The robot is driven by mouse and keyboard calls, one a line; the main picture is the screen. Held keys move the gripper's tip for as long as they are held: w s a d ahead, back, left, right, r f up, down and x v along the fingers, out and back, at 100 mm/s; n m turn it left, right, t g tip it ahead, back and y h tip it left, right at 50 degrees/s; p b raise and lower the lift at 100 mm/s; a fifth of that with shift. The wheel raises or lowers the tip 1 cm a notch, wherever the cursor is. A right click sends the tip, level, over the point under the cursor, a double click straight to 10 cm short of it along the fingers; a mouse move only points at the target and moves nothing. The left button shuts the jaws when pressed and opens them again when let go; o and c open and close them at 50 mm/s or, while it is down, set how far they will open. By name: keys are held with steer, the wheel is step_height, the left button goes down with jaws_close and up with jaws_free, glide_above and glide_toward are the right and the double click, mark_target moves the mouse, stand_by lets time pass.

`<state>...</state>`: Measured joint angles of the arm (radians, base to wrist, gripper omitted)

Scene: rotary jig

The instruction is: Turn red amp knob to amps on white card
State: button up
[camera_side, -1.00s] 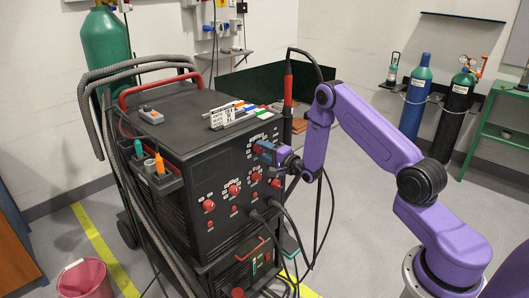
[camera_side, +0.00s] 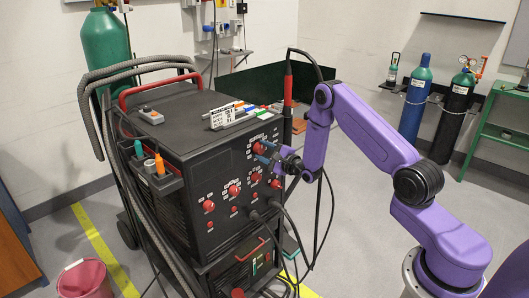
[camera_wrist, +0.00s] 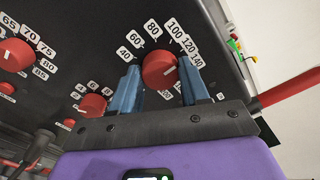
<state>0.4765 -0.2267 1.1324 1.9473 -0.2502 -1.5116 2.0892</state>
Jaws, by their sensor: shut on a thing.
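The red amp knob (camera_wrist: 158,70) is on the dark front panel, ringed by labels 40, 60, 80, 100, 120 and 140 in the wrist view. A pale mark shows on its right part. My gripper (camera_wrist: 159,84) has one blue finger on each side of this knob and is shut on it. In the side view my gripper (camera_side: 265,151) is at the upper right of the panel, at the red knob (camera_side: 258,147). The white card (camera_side: 222,117) stands on top of the machine; its print is too small to read.
The welding machine (camera_side: 165,120) has other red knobs, such as one at the panel's middle (camera_side: 234,190) and one at lower left (camera_side: 209,206). Black cables (camera_side: 285,220) hang from the front. A red-handled torch (camera_side: 288,90) stands close behind my gripper.

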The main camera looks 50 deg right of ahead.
stand_by(0.3)
steer(key=o, duration=1)
steer(key=shift+o, duration=0.2)
steer(key=shift+s, duration=0.1)
steer(key=s, duration=1.2)
steer(key=shift+w, duration=0.1)
